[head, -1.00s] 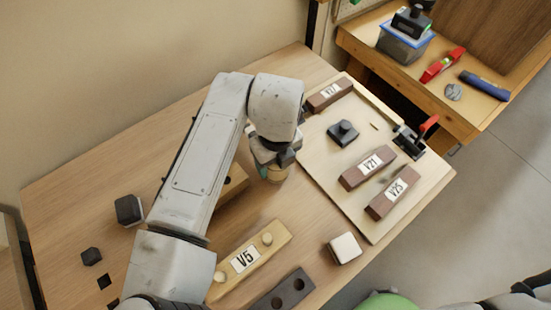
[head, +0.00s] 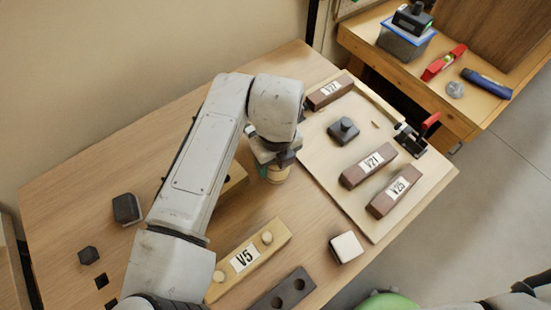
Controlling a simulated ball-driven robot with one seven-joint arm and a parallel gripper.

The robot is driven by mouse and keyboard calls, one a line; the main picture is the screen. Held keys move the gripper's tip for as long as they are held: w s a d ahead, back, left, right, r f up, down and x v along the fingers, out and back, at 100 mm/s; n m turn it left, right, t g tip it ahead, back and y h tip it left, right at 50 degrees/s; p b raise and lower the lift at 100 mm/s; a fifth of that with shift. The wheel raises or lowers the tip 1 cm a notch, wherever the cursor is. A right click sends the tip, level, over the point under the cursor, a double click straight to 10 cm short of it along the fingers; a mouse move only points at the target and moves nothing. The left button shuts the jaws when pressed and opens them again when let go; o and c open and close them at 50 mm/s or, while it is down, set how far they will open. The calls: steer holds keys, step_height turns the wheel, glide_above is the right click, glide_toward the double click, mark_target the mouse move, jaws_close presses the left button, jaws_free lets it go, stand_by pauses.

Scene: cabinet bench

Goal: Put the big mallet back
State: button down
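My gripper (head: 274,160) points down over the middle of the bench, left of the pale board. A tan round piece (head: 278,175) shows just below it; my wrist covers most of the fingers, so I cannot tell whether they hold it. No whole mallet with a handle is plain to see. A larger dark block (head: 126,209) and a smaller dark block (head: 88,256) sit at the left of the bench, close to square holes (head: 102,281). They may be mallet heads, but any handles are hidden. A white-topped block (head: 346,247) lies at the front right.
The pale board (head: 325,150) carries brown blocks V27 (head: 330,92), V21 (head: 368,165) and V25 (head: 395,192), a dark knobbed piece (head: 343,130) and a red-handled clamp (head: 425,130). Wooden block V5 (head: 248,259) and a dark holed block (head: 281,292) lie in front.

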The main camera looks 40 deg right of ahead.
steer(key=shift+f, duration=0.1)
jaws_free()
stand_by(0.4)
steer(key=shift+s+r+p, duration=0.15)
steer(key=shift+r+p, duration=2.3)
steer(key=shift+r, duration=1.05)
